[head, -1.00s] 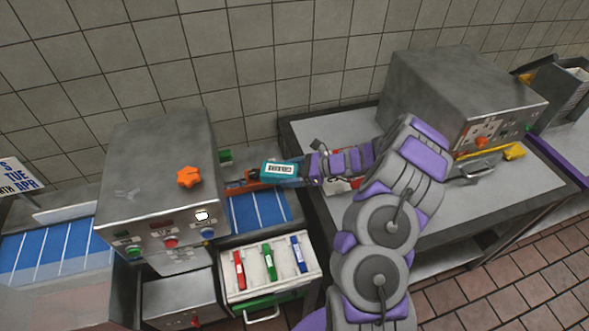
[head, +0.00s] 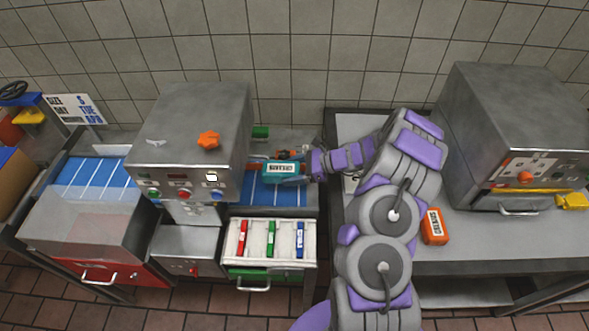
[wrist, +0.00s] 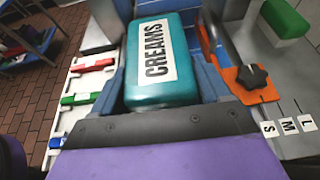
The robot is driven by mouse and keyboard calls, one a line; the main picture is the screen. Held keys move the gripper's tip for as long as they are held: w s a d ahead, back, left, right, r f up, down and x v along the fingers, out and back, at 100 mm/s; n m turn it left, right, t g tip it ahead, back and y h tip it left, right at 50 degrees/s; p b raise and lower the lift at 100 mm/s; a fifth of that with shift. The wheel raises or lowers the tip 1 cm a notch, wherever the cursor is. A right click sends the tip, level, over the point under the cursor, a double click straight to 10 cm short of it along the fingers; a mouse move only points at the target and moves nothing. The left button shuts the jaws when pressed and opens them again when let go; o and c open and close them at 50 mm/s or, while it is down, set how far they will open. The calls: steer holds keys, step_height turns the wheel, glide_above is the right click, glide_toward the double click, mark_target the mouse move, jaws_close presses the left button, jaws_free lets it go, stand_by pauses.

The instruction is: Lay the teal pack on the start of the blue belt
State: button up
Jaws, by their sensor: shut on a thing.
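The teal pack (head: 285,170), labelled CREAMS, is in my gripper (head: 303,168) at the right side of the left machine. It is over the short right-hand stretch of blue belt (head: 270,197). In the wrist view the pack (wrist: 160,92) lies flat with its label up, close in front of the dark grey gripper body, with blue surface around it. My gripper is shut on the pack. I cannot tell whether the pack touches the belt.
The left machine (head: 190,120) stands over the belt. An orange guide with a black knob (wrist: 250,78) is close to the pack's right in the wrist view. A tray with coloured markers (head: 270,240) is below the belt. An orange pack (head: 434,226) lies on the right table.

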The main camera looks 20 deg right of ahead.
mark_target(290, 191)
steer(key=shift+a+f+b, duration=0.35)
steer(key=shift+a+f, duration=0.05)
steer(key=shift+f, duration=0.2)
steer(key=shift+a+f+b, duration=0.35)
steer(key=shift+f, duration=0.65)
steer(key=f+b, duration=0.1)
steer(key=d+f+b, duration=0.1)
steer(key=f, duration=0.1)
steer(key=shift+d, duration=0.3)
steer(key=shift+f+b, duration=0.3)
steer(key=shift+a+f+b, duration=0.3)
steer(key=shift+a+f, duration=0.2)
steer(key=shift+a, duration=0.1)
steer(key=shift+d, duration=0.15)
